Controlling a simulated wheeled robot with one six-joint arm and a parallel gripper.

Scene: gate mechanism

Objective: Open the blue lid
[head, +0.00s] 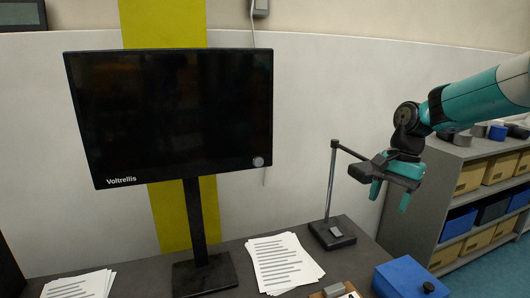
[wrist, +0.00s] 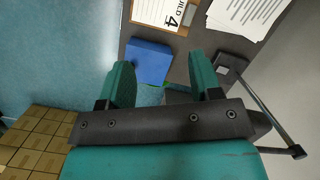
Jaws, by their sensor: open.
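The blue lid (head: 408,276) shows in the head view at the bottom right, on the dark table near its right end. It looks like the top of a blue box, with a small dark knob (head: 428,287) at its front right. The lid looks shut, and its lower part is cut off by the frame. In the wrist view the blue box (wrist: 148,62) lies beyond the fingers, on the table. My gripper (head: 390,197) is open and empty, fingers pointing down, well above the lid and apart from it. Both fingers also show in the wrist view (wrist: 160,64).
A thin stand (head: 331,232) with a side arm rises behind the lid, close to my gripper in the picture. A monitor (head: 170,115) stands left. Papers (head: 283,262) lie on the table. A grey shelf (head: 420,190) with bins stands right. A clipboard (wrist: 160,12) shows in the wrist view.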

